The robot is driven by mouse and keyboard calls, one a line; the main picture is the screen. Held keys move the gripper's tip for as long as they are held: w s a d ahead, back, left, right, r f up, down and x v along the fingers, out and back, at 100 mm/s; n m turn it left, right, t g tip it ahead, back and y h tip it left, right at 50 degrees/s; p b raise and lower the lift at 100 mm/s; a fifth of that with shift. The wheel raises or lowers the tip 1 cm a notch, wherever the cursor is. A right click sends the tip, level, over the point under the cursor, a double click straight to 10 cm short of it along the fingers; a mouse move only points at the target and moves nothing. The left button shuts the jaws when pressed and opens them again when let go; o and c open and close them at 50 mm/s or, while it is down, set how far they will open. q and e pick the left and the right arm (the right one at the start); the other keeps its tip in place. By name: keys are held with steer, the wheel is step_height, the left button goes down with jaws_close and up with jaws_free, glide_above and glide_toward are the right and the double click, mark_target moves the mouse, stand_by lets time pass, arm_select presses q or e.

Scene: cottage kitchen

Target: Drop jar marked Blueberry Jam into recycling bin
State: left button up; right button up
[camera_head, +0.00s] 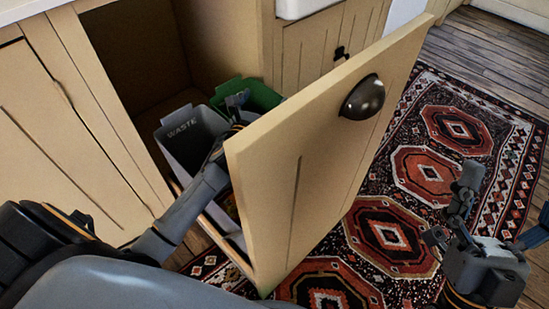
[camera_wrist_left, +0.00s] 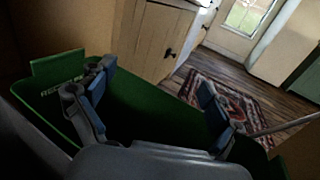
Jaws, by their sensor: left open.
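The green recycling bin (camera_head: 262,95) stands in the pulled-out cabinet drawer, mostly hidden behind the drawer front. My left gripper (camera_head: 238,106) reaches over the drawer to this bin. In the wrist view its fingers (camera_wrist_left: 155,105) are spread wide over the bin, with nothing between them. I cannot make out the Blueberry Jam jar in either view; the bin's inside is dark. My right gripper (camera_head: 452,212) hangs empty above the rug, its fingers apart.
A grey bin marked WASTE (camera_head: 190,140) stands beside the green one. The tall drawer front (camera_head: 315,165) with a dark cup handle (camera_head: 363,96) rises right of my left arm. Cabinets (camera_head: 60,140) flank the opening. A patterned rug (camera_head: 410,175) covers the open floor.

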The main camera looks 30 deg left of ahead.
arm_select(q)
steer(key=s+d, duration=0.1)
steer(key=s, duration=1)
steer(key=shift+s, duration=0.15)
